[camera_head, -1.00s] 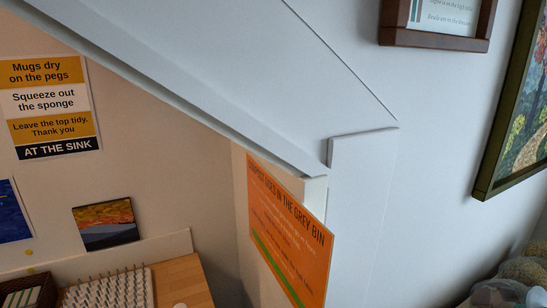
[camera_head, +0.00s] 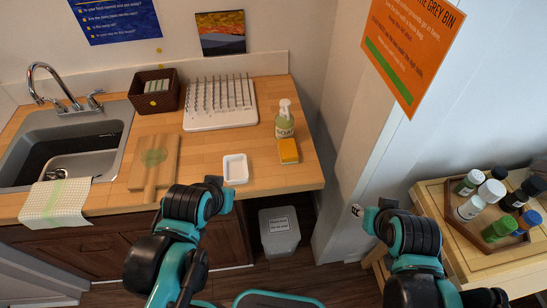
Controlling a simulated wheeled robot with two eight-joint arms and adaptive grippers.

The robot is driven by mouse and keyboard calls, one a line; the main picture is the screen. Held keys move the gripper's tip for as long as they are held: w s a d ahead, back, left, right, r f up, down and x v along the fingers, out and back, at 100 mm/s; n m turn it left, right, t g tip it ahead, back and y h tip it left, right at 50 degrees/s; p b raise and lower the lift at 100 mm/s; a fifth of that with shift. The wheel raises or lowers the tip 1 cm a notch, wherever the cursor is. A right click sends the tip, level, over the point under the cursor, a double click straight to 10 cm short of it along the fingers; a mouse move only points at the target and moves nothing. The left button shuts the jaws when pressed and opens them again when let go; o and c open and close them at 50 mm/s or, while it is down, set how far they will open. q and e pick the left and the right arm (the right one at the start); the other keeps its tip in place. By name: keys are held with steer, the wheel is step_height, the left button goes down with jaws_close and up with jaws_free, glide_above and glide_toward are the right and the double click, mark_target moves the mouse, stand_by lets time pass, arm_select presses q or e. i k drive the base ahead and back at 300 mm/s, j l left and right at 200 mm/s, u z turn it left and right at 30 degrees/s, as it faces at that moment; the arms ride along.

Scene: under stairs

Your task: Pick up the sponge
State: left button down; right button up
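The sponge (camera_head: 288,151) is a small yellow-orange block at the right end of the wooden counter, just in front of a soap bottle (camera_head: 285,121). My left gripper (camera_head: 222,190) is at the counter's front edge, near the white dish and left of and below the sponge in the picture; it is apart from the sponge. My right gripper (camera_head: 358,211) is right of the counter, in front of the white wall end, and holds nothing that I can see. The fingers of both are small and dark, so their opening is unclear.
A white dish (camera_head: 235,169), a cutting board (camera_head: 154,162), a white peg rack (camera_head: 219,119) and a brown basket (camera_head: 154,91) stand on the counter (camera_head: 262,86). The sink (camera_head: 66,142) is left. A grey bin (camera_head: 279,232) stands below. A bottle tray (camera_head: 485,236) is right.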

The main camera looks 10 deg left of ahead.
mark_target(287, 149)
steer(key=i+j+u, duration=0.1)
steer(key=i, duration=0.25)
steer(key=u, duration=1.05)
steer(key=z, duration=1.1)
steer(key=k+j, duration=0.1)
steer(key=j, duration=0.3)
steer(key=k+j+z, duration=0.1)
steer(key=j, duration=0.25)
steer(key=k+j, duration=0.2)
steer(key=j, duration=0.2)
